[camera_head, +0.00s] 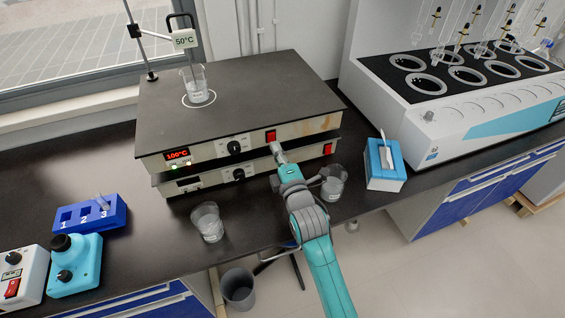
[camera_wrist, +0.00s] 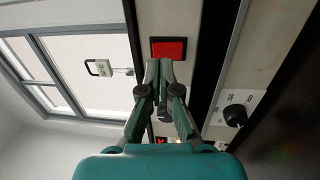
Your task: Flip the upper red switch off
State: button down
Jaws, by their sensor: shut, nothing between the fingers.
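The upper red switch (camera_head: 271,135) is on the front panel of the upper hotplate (camera_head: 215,147), right of its black knob (camera_head: 234,147). In the wrist view the same switch (camera_wrist: 168,48) shows as a red rocker in a dark frame. My gripper (camera_head: 278,149) is shut and empty, with its tips close to the switch. In the wrist view the fingertips (camera_wrist: 160,64) lie at the near edge of the switch; I cannot tell whether they touch it. The upper display (camera_head: 177,155) is lit red at 100°C. The lower red switch (camera_head: 328,148) is farther right, on the lower unit.
A beaker (camera_head: 196,86) stands on the hotplate top, near a 50°C sign (camera_head: 184,39). Beakers stand on the bench left (camera_head: 208,222) and right (camera_head: 333,184) of my arm, the right one very close. A blue-white box (camera_head: 385,165) is farther right.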

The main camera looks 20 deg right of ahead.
aim_at(271, 136)
jog(key=shift+w+r, duration=0.15)
jog(key=shift+w, duration=1.1)
jog(key=shift+w+r, duration=0.15)
jog(key=shift+w, duration=0.1)
jog(key=shift+s, duration=0.15)
